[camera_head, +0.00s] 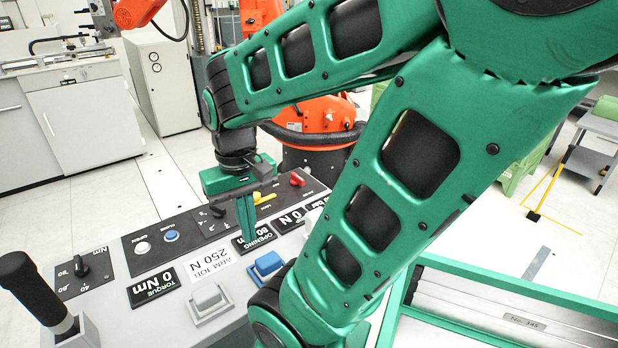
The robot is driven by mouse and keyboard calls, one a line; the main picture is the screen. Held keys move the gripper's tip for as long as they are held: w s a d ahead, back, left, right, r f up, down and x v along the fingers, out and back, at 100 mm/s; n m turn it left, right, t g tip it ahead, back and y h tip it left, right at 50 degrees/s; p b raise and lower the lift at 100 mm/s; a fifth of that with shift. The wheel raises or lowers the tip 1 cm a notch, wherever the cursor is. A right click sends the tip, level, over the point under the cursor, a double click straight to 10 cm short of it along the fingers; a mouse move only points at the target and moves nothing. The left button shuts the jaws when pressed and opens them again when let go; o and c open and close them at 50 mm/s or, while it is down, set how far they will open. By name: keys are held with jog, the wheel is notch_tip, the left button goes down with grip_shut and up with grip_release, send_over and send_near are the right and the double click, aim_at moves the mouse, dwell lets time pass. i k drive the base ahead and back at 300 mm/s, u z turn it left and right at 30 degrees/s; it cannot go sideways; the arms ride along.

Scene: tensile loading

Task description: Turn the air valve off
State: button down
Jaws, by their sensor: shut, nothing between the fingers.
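My gripper (246,238) points down over the control console (120,285), its green fingers together and empty. The fingertips are near the "80 mm opening" display (253,237); whether they touch the panel I cannot tell. Behind and right of the fingers are a small yellow lever (264,197) and a red lever (297,180) on the black panel strip. Their labels are too small to read, so I cannot tell which is the air valve. My gripper body hides part of the strip.
An orange robot (318,118) stands behind. My arm covers the console's right side.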

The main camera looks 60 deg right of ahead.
aim_at(296, 180)
jog(key=z, duration=1.6)
